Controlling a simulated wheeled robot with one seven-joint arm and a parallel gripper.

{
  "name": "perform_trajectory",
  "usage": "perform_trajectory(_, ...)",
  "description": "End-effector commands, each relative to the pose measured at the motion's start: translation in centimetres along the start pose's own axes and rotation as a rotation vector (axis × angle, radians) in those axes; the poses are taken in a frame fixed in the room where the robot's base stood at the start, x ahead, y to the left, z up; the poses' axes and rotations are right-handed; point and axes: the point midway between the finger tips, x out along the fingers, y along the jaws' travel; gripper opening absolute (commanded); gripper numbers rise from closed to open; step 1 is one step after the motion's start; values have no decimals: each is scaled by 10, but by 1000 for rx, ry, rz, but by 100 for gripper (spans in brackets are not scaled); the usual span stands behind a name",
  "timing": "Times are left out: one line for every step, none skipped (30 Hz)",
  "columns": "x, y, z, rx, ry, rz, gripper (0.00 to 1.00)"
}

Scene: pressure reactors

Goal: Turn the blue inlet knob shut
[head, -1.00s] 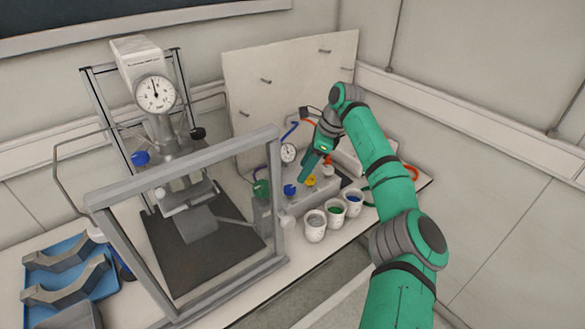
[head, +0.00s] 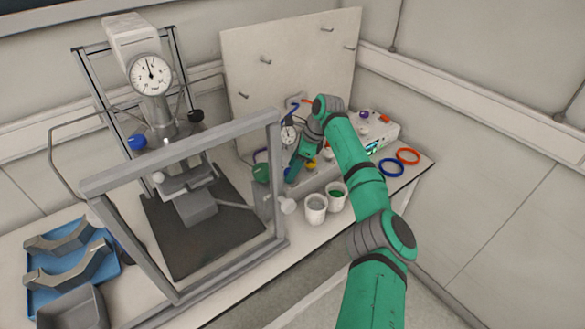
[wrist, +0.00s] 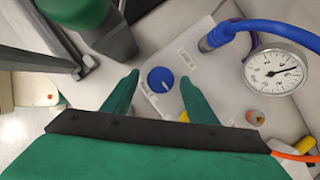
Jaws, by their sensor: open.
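A round blue knob (wrist: 161,80) with a pale mark on it sits on a light panel in the wrist view. My gripper (wrist: 159,78) is open, its two green fingers on either side of the knob with gaps to both. I cannot tell whether the fingertips reach down to the knob's height. In the head view my gripper (head: 291,175) points down over the front control box (head: 323,179) and hides this knob. Another blue knob (head: 137,142) is on the reactor frame at the left.
In the wrist view, a dial gauge (wrist: 276,69) and blue hose (wrist: 255,28) are right of the fingers; a green cylinder (wrist: 104,40) stands left. White cups (head: 316,208) stand before the box. A grey frame (head: 185,150) is at left.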

Motion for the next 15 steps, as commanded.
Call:
perform_trajectory(2,0,0,0,0,0,53)
perform_trajectory(2,0,0,0,0,0,53)
perform_trajectory(2,0,0,0,0,0,53)
perform_trajectory(2,0,0,0,0,0,53)
perform_trajectory(2,0,0,0,0,0,53)
perform_trajectory(2,0,0,0,0,0,53)
perform_trajectory(2,0,0,1,0,0,53)
perform_trajectory(2,0,0,1,0,0,53)
perform_trajectory(2,0,0,1,0,0,50)
perform_trajectory(2,0,-1,1,0,-1,43)
perform_trajectory(2,0,-1,1,0,-1,36)
perform_trajectory(2,0,-1,2,0,-1,26)
perform_trajectory(2,0,-1,2,0,-1,19)
perform_trajectory(1,0,-1,2,0,-1,12)
perform_trajectory(1,0,-1,2,0,-1,12)
